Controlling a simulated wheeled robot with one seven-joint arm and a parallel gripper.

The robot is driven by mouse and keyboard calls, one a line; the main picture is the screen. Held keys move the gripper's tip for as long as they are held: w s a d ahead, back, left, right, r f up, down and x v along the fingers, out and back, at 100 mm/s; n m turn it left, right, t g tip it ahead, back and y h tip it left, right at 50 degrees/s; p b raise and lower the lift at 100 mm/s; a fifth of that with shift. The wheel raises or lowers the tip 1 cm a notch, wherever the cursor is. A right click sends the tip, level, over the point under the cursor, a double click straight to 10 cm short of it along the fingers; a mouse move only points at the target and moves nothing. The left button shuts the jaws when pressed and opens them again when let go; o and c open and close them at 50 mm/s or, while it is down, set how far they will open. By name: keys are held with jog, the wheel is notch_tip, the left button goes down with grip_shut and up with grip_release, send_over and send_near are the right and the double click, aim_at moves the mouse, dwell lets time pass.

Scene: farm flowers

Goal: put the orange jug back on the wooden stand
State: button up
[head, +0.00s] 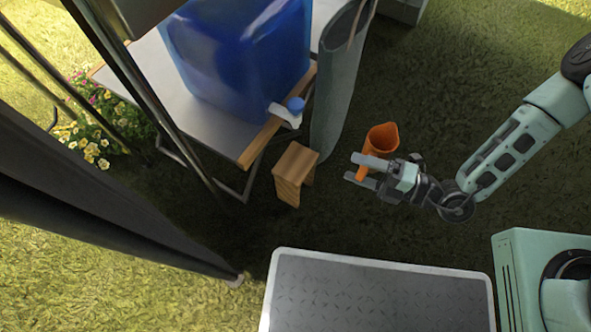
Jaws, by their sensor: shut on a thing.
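The orange jug (383,138) is at the tip of my gripper (358,170), to the right of the wooden stand. My gripper is shut on the jug, with a lower orange part showing between the fingers. The jug's open mouth faces up and it looks roughly upright, apart from the stand. The wooden stand (296,163) is a small brown block-like stool with a bare top, standing left of my gripper. Part of the jug is hidden behind my upper finger.
A table (165,75) with a wooden edge holds a large blue water container (240,50) with a tap. A grey-green hanging cloth or bag (335,100) is close behind the stand. A dark pole and canopy fabric (100,200) are at left. Grass lies clear around the stand's front.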

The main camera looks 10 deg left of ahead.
notch_tip(320, 180, down, 3)
jog(key=s+n+g+b, duration=0.1)
jog(key=g+b, duration=0.1)
jog(key=b, duration=0.8)
send_over(296, 178)
jog(key=s+a, duration=0.1)
jog(key=a, duration=0.3)
notch_tip(296, 178, down, 4)
jog(key=b, duration=0.3)
jog(key=shift+r, duration=0.2)
jog(key=shift+s+f, duration=0.1)
jog(key=shift+f, duration=0.05)
jog(key=o, duration=1.3)
jog(key=shift+o, duration=0.2)
